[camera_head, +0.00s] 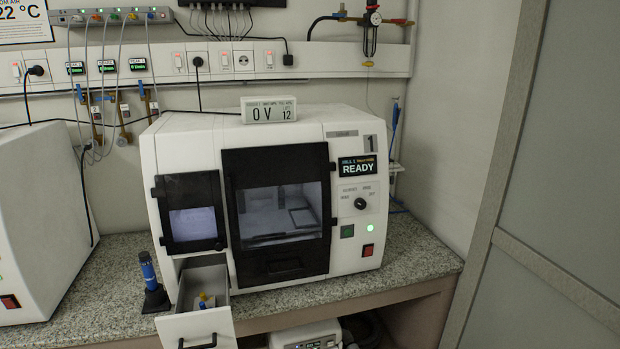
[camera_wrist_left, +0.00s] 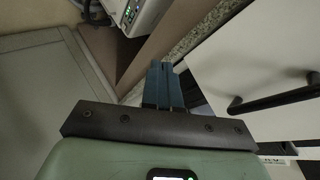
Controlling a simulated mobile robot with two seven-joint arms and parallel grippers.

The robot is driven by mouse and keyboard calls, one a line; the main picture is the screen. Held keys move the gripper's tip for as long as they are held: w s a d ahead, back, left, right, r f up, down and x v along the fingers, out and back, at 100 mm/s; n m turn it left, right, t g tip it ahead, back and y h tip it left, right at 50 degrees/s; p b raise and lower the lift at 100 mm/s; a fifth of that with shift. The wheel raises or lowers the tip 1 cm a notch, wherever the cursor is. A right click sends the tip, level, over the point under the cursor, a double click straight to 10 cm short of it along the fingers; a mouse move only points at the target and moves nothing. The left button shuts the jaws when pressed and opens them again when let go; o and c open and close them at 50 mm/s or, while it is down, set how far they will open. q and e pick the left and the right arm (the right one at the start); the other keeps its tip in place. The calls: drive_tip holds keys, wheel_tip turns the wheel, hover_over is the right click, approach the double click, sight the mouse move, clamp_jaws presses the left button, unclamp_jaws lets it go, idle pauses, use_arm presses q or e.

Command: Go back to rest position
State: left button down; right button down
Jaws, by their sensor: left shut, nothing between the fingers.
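My left gripper (camera_wrist_left: 168,72) shows in the left wrist view, its blue fingers together with nothing between them. The white drawer front (camera_wrist_left: 262,75) with its black bar handle (camera_wrist_left: 275,98) lies to the right of the fingers, and the fingers are apart from the handle. Neither gripper shows in the head view. In that view the drawer (camera_head: 198,329) is pulled open below the small window of the white machine, with small yellow and blue items (camera_head: 205,300) inside. My right gripper is in neither view.
The white machine (camera_head: 330,255) with a READY display stands on a granite counter (camera_head: 420,250). A blue tool (camera_head: 148,270) stands in a black holder left of the drawer. Another white machine (camera_head: 40,190) is at the far left. A grey panel (camera_head: 560,170) closes the right side.

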use_arm(q)
drive_tip(key=s+d+f+n+g+p, duration=0.3)
drive_tip(key=s+f+n+g, duration=0.5)
drive_tip(key=s+f, duration=1.1)
drive_tip(key=s+d+f+n+g, duration=0.2)
drive_tip(key=s+n, duration=0.2)
drive_tip(key=s, duration=0.4)
drive_tip(key=s+d+f+n+g+h+p, duration=0.1)
drive_tip(key=s+d+f+n+g, duration=0.1)
drive_tip(key=s, duration=0.6)
drive_tip(key=d+n, duration=0.1)
drive_tip(key=n, duration=0.1)
drive_tip(key=shift+s+f+n+p, duration=0.25)
drive_tip(key=shift+s+n+p, duration=0.05)
drive_tip(key=shift+n, duration=0.1)
